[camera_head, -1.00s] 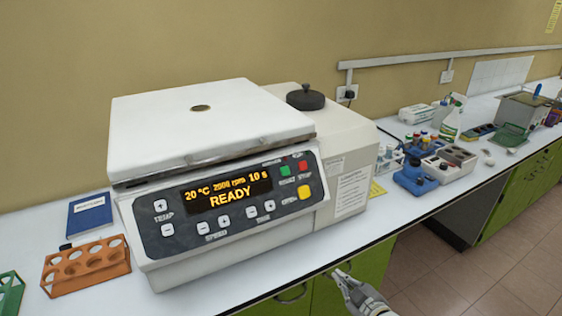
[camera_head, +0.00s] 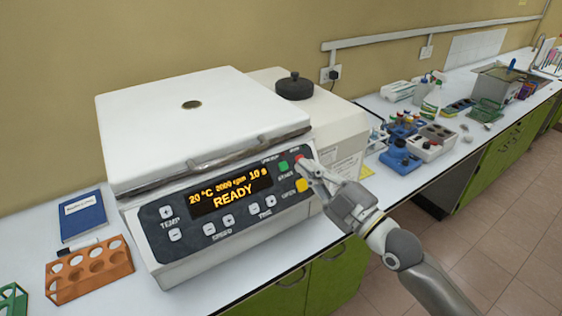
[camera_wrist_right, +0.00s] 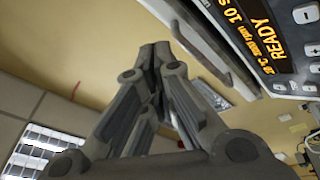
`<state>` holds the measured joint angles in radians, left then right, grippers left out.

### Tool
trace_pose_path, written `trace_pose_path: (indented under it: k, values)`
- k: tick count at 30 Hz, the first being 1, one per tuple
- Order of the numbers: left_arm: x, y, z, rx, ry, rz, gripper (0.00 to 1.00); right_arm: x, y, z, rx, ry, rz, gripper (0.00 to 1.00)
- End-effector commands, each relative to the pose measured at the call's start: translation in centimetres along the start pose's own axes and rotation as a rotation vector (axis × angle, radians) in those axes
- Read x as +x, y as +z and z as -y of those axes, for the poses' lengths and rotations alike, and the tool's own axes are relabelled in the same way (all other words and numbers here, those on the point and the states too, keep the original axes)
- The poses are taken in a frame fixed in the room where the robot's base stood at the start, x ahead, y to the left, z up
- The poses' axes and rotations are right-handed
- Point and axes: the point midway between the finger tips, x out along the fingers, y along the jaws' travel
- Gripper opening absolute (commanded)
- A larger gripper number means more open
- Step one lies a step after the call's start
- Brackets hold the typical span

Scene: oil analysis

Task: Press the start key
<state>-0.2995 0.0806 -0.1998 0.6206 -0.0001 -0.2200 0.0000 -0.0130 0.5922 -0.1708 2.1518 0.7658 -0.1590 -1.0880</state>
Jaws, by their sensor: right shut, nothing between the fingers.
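The white centrifuge (camera_head: 200,115) stands on the bench with its lid shut. Its display (camera_head: 230,195) reads 20 °C, 2000 rpm, 10 s and READY. The green start key (camera_head: 283,167) is at the upper right of the panel, beside the red stop key (camera_head: 300,157). The yellow open key (camera_head: 302,185) is below. My right gripper (camera_head: 308,168) is shut and empty, its tips in front of the panel close to the right of the start key. I cannot tell if it touches the panel. In the right wrist view the closed fingers (camera_wrist_right: 155,55) show, with the display at upper right. My left gripper is not in view.
An orange tube rack (camera_head: 90,272) and a blue book (camera_head: 83,214) lie left of the centrifuge. A black knob (camera_head: 294,87) tops the unit behind it. Blue racks and bottles (camera_head: 400,160) stand to the right. The bench front edge runs below my right arm.

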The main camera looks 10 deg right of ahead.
Motion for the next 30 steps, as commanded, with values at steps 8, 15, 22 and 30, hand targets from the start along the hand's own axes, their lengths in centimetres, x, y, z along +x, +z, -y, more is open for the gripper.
trace_pose_path:
  k: [8,15,22,30]
  values:
    - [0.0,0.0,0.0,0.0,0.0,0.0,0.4,0.0,-0.1,-0.1,-0.002,0.001,-0.003,0.0]
    - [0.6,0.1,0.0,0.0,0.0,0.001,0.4,0.6,0.4,0.5,-0.001,0.003,-0.002,0.0]
    - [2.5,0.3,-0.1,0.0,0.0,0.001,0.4,2.6,2.1,2.2,0.0,0.004,-0.003,0.0]
    - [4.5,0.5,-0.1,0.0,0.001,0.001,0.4,5.1,3.8,3.9,-0.003,0.002,-0.002,0.0]
